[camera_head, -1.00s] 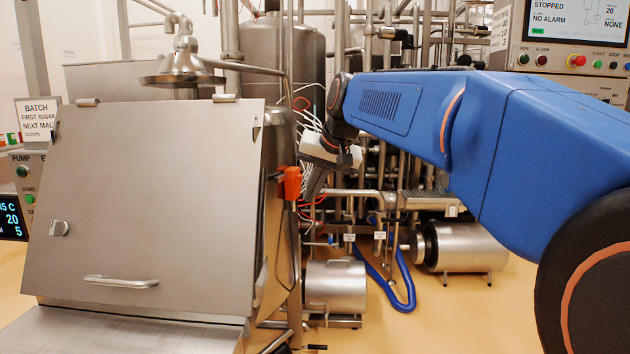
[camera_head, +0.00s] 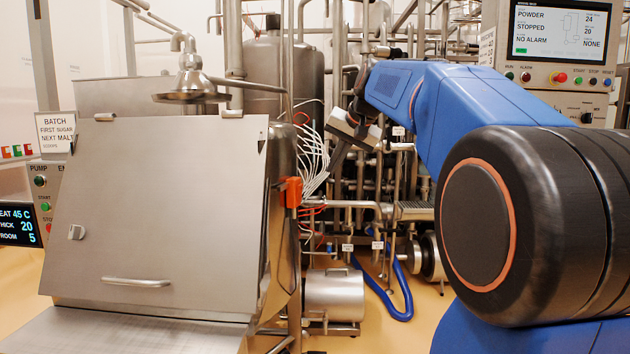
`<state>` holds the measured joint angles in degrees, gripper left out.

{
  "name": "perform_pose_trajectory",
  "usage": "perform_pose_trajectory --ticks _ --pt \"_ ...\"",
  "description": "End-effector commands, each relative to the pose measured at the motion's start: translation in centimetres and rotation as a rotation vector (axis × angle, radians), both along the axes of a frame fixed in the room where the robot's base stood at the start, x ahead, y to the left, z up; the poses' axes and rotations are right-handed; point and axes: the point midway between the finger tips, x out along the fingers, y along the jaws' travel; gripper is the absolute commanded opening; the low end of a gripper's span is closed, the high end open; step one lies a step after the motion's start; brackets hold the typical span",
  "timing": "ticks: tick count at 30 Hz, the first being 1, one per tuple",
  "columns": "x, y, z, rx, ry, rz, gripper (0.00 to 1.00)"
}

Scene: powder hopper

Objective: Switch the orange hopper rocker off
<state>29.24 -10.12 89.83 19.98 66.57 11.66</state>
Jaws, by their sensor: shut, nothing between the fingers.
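The orange hopper rocker box (camera_head: 292,191) is mounted on the right side of the steel hopper (camera_head: 150,210), near its upper right edge. Its switch position cannot be made out. My blue arm reaches in from the right. My gripper (camera_head: 333,172) hangs at the arm's end, up and to the right of the orange box, pointing down and apart from it. Its fingers look closed and hold nothing.
White and red cables (camera_head: 315,160) hang between the orange box and my gripper. Pipes stand behind. A control panel (camera_head: 560,60) is at the upper right, reading stopped. A pump control box (camera_head: 45,195) is at the left. A steel motor (camera_head: 335,295) and blue hose (camera_head: 400,308) are low down.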

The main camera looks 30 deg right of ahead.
Motion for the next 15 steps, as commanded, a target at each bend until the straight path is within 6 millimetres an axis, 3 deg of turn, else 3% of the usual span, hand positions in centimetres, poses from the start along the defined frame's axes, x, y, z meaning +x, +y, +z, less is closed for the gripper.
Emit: perform_pose_trajectory --ticks 15 --pt "4.8 0.1 -6.1 0.001 0.003 0.003 0.0"
